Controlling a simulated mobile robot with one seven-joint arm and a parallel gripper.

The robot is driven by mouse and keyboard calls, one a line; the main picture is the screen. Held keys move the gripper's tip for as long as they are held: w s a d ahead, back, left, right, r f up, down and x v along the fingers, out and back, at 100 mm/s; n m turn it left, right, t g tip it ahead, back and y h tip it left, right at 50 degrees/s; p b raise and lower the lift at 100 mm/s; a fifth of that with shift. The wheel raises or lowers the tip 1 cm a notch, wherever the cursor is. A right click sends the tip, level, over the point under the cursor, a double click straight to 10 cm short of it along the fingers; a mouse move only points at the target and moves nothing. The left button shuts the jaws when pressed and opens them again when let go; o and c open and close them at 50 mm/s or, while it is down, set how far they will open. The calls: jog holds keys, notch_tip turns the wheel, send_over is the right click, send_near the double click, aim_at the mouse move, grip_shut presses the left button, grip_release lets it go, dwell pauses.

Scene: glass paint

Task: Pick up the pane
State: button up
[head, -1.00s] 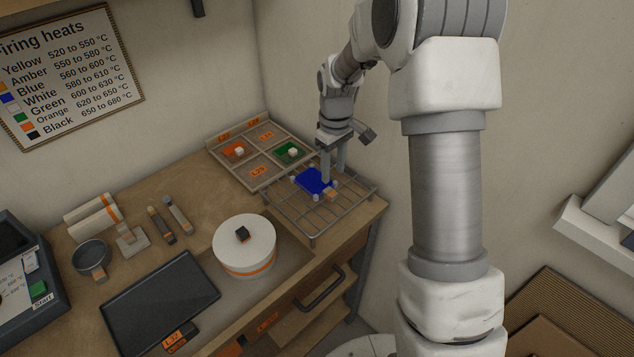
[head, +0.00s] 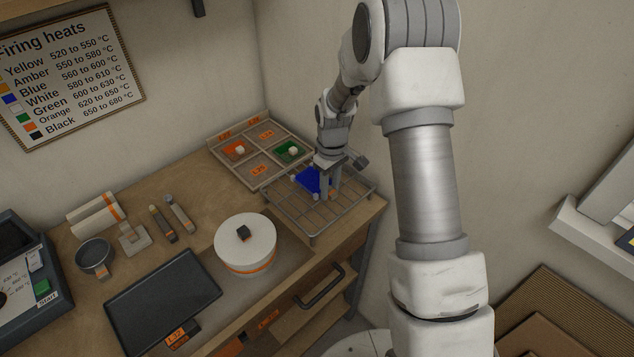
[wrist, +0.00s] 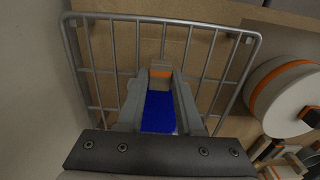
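The blue pane (head: 309,180) lies on the wire rack (head: 290,208) at the right end of the bench. My gripper (head: 330,194) is low over the pane's near right side and partly hides it. In the wrist view the pane (wrist: 159,112) shows between the two fingers, with a tan and orange tab (wrist: 160,73) at its far end. My gripper (wrist: 160,82) is open, with a finger on either side of the tab. Small gaps seem to remain between tab and fingers; whether either finger touches it I cannot tell.
A sectioned tray (head: 263,178) with orange and green panes stands behind the rack, close to the wall. A round white pot (head: 245,250) and a dark flat plate (head: 163,300) are to the left.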

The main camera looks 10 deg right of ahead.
grip_shut()
jog(key=shift+r, duration=0.55)
jog(key=r, duration=0.1)
jog(key=d+r+b, duration=0.1)
jog(key=r, duration=0.1)
jog(key=shift+s+d+r, duration=0.1)
jog(key=shift+s+r, duration=0.1)
jog(key=shift+r, duration=0.1)
jog(key=s+d+r+p, duration=0.1)
jog(key=s+d+r, duration=0.4)
jog(key=d+r, duration=0.4)
jog(key=shift+r, duration=0.15)
jog(key=shift+s, duration=0.25)
